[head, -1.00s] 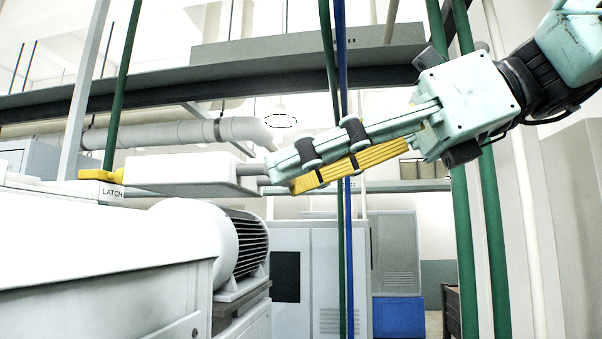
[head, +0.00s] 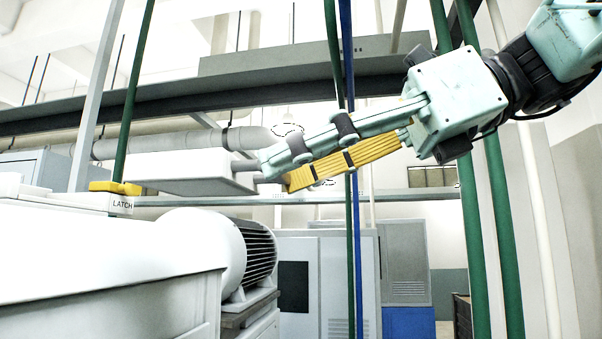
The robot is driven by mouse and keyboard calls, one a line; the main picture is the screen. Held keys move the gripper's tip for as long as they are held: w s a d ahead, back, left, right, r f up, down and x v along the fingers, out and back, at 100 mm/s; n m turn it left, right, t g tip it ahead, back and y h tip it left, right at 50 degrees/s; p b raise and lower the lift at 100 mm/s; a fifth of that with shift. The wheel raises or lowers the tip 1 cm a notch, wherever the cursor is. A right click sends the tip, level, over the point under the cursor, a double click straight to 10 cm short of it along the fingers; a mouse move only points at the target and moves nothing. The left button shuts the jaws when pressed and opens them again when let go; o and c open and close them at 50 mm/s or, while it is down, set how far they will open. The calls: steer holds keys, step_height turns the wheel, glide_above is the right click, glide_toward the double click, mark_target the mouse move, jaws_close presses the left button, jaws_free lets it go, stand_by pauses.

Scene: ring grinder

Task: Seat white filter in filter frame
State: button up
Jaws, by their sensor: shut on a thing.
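The white filter (head: 185,172) is a flat white box near the middle left. A short grey tab (head: 247,172) sticks out of its right end. My gripper (head: 263,168) comes in from the right, sloping down to the left, and is shut on this tab. The filter is held slightly tilted above the white machine, its left end close to the yellow latch (head: 115,187). Whether it touches anything there I cannot tell. The latch sits on a block labelled LATCH (head: 122,204). I cannot make out the filter frame in this view.
A white machine housing (head: 90,260) and a finned motor (head: 235,252) lie below the filter. Green poles (head: 342,130) and a blue pole (head: 354,230) stand near my gripper in the picture. Grey cabinets (head: 318,270) stand behind. A grey beam (head: 290,95) crosses above.

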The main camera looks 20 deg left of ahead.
steer(key=shift+s+a+r, duration=0.25)
steer(key=shift+a+r, duration=0.65)
steer(key=shift+r, duration=0.2)
steer(key=shift+a+r, duration=0.1)
